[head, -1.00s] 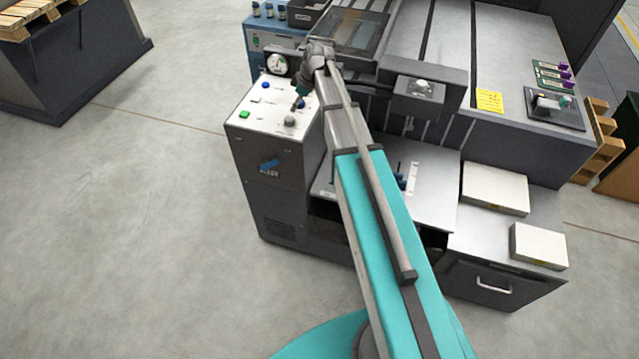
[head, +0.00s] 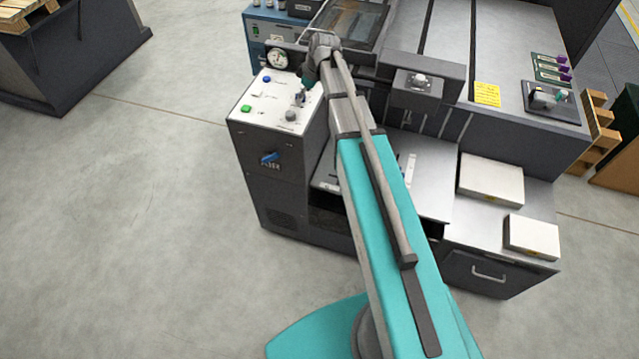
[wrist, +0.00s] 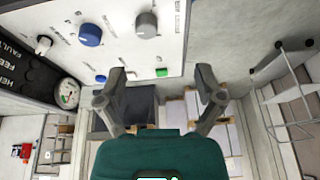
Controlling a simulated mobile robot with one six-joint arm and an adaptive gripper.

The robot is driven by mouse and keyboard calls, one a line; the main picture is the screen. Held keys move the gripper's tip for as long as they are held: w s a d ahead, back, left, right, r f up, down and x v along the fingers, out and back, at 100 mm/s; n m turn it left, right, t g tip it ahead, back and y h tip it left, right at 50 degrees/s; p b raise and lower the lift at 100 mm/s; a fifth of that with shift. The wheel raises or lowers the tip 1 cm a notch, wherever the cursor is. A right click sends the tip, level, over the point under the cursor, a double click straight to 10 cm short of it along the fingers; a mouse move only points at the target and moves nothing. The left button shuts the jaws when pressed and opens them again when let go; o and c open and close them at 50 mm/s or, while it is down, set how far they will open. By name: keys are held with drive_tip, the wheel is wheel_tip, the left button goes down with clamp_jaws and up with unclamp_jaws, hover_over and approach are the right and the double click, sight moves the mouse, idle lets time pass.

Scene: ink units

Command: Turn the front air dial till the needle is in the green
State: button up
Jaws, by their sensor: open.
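The console's white top panel (head: 262,113) carries a grey knob (head: 290,115) near its front right, also in the wrist view (wrist: 147,25). A blue knob (wrist: 90,35) sits behind it, covered by my arm's end in the head view. The lettering is too small to tell which knob is the front air dial. A round white gauge (head: 277,59) with some green on its face stands at the panel's back and shows in the wrist view (wrist: 68,92); its needle cannot be read. My gripper (wrist: 161,76) is open and empty, over the panel's right side in the head view (head: 302,97).
A green button (head: 246,108) and a blue button (head: 266,79) are on the panel's left. A white toggle (wrist: 43,45) is beyond the blue knob. A blue handle (head: 268,158) is on the console's front. Open floor lies to the left.

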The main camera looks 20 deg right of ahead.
drive_tip(key=s+a+f+m+g+h+b, duration=0.1)
drive_tip(key=s+f+m+b, duration=0.4)
drive_tip(key=s, duration=0.7)
drive_tip(key=s+a+f+m+g+h+b, duration=0.1)
drive_tip(key=s+f+m+b, duration=0.4)
drive_tip(key=s, duration=0.6)
wheel_tip(320, 180, down, 3)
drive_tip(key=shift+s+a+r+h+b, duration=0.1)
drive_tip(key=shift+s+a+h+b, duration=0.25)
drive_tip(key=shift+a+h+b, duration=0.35)
drive_tip(key=shift+s+d, duration=0.35)
drive_tip(key=shift+s, duration=0.3)
drive_tip(key=w+r+n+p, duration=0.2)
drive_tip(key=w+r+p, duration=0.3)
drive_tip(key=w, duration=0.5)
drive_tip(key=w+r+n+p, duration=0.3)
drive_tip(key=w+r+p, duration=0.2)
drive_tip(key=w, duration=0.5)
drive_tip(key=w+a+r+n+p, duration=0.1)
drive_tip(key=w+r+p, duration=0.4)
drive_tip(key=w, duration=0.5)
drive_tip(key=shift+w+n, duration=0.25)
drive_tip(key=shift+n, duration=0.65)
